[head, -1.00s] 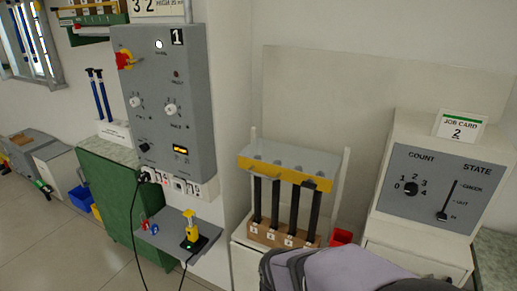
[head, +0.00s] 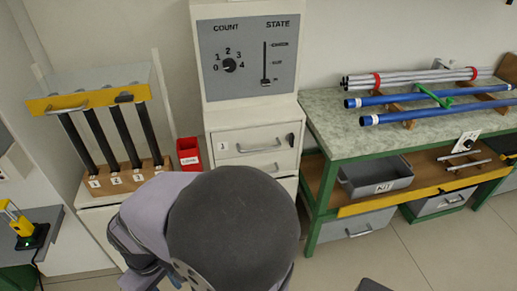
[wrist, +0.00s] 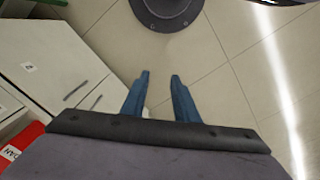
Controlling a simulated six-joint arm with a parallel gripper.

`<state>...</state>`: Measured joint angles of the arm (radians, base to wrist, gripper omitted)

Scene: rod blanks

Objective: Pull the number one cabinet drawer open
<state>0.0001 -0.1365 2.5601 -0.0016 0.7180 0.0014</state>
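The white cabinet (head: 252,118) stands below the COUNT and STATE panel in the middle of the head view. Its upper drawer (head: 236,139) has a small label (head: 222,147) that looks like a 1, a bar handle (head: 259,147) and a black fitting at right. A second drawer with a handle (head: 262,171) is below, partly hidden by my arm. Both drawers look shut. In the wrist view, the white cabinet (wrist: 48,52) with its handles is at the left. My gripper (wrist: 160,76) is open and empty, pointing over the floor, apart from the handles.
A red bin (head: 188,154) stands left of the cabinet, beside the rod rack (head: 105,97). At right is a green-framed bench (head: 325,110) with blue and grey rods and a grey KIT tray (head: 378,181). Open floor (head: 350,262) lies in front.

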